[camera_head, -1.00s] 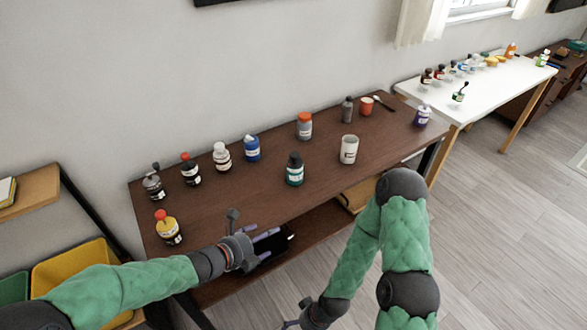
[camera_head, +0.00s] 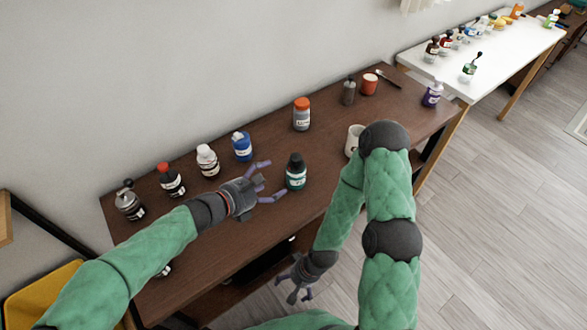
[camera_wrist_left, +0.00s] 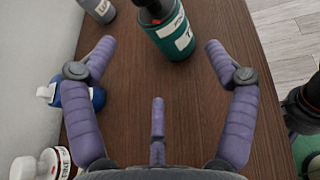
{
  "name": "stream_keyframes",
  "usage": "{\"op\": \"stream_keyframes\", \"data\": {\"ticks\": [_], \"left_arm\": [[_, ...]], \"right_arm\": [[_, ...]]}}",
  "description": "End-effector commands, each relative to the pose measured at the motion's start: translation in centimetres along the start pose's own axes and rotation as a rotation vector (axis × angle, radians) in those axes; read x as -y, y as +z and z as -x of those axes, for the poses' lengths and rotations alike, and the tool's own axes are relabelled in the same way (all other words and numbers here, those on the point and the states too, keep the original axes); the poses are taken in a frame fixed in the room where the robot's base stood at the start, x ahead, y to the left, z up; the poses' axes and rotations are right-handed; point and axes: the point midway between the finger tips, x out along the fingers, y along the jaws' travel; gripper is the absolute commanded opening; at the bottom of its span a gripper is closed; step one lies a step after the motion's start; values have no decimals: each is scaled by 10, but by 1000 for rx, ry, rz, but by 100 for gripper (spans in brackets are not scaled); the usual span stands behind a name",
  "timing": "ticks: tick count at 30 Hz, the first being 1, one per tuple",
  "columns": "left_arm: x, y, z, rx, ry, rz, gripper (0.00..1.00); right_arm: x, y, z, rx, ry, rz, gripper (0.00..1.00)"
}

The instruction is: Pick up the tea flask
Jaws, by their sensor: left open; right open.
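A teal flask with a dark cap and a white label (camera_head: 296,172) stands upright on the brown table. It fits the tea flask best, but I cannot read its label. My left gripper (camera_head: 272,181) is open and empty, just left of the flask, with its fingers pointing at it. In the left wrist view the flask (camera_wrist_left: 176,38) is ahead, between and slightly beyond the spread fingertips, with its top cut off by the frame. My right gripper (camera_head: 300,296) is open and empty in front of the table's front edge, low and away from the flask.
A blue bottle (camera_head: 242,147), a white bottle (camera_head: 208,161) and others line the table's back. A grey bottle with an orange cap (camera_head: 301,115) stands behind the flask. A white cup (camera_head: 353,142) is to its right, partly hidden by my right arm.

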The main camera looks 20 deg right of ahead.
Motion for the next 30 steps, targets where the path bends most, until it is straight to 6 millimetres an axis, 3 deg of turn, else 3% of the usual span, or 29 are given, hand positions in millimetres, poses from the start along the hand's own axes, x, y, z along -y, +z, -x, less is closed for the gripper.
{"op": "stream_keyframes", "data": {"ticks": [4, 14, 21, 30], "left_arm": [[1, -3, -24, -1, -2, 2, 85], [0, -4, -46, 0, -1, 5, 85], [-1, -10, -77, 0, -2, 5, 85], [-2, -7, -90, 0, 1, 5, 85]], "right_arm": [[-3, 0, -9, 0, 0, 0, 100], [-6, -1, -16, 0, 0, 0, 100], [-11, -1, -31, 0, 0, 0, 100], [-12, -2, -33, -1, 0, 0, 100]]}}
